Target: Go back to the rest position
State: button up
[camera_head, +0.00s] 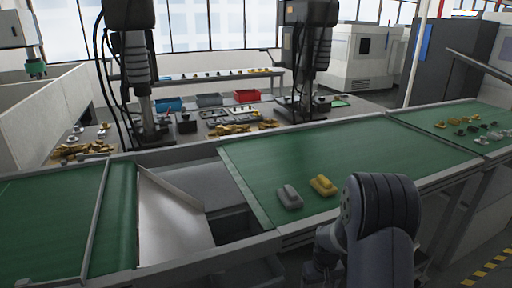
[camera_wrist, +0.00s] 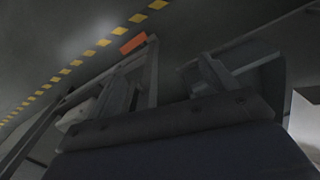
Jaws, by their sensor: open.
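My arm (camera_head: 383,215) shows at the lower right of the head view, in front of the near edge of the green conveyor belt (camera_head: 350,150). In the wrist view my gripper (camera_wrist: 165,85) is open, its two fingers apart with nothing seen between them. Behind the fingers is a dark grey floor with a yellow dashed stripe. A grey part (camera_head: 289,197) and a yellow part (camera_head: 323,185) lie side by side on the belt, left of my arm and apart from it.
A metal chute (camera_head: 175,225) slopes beside a second green belt (camera_head: 50,225) at the left. Two dark machine columns (camera_head: 140,70) stand behind. A back table holds a blue bin (camera_head: 169,105) and a red bin (camera_head: 246,96). Several small parts lie on the far right belt.

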jog(key=s+a+f+m+b, duration=0.1)
jog(key=s+a+f, duration=0.1)
jog(key=f, duration=0.7)
jog(key=shift+s+a+f, duration=0.3)
jog(key=shift+s+f, duration=0.05)
jog(key=shift+s, duration=0.45)
jog(key=shift+s, duration=0.1)
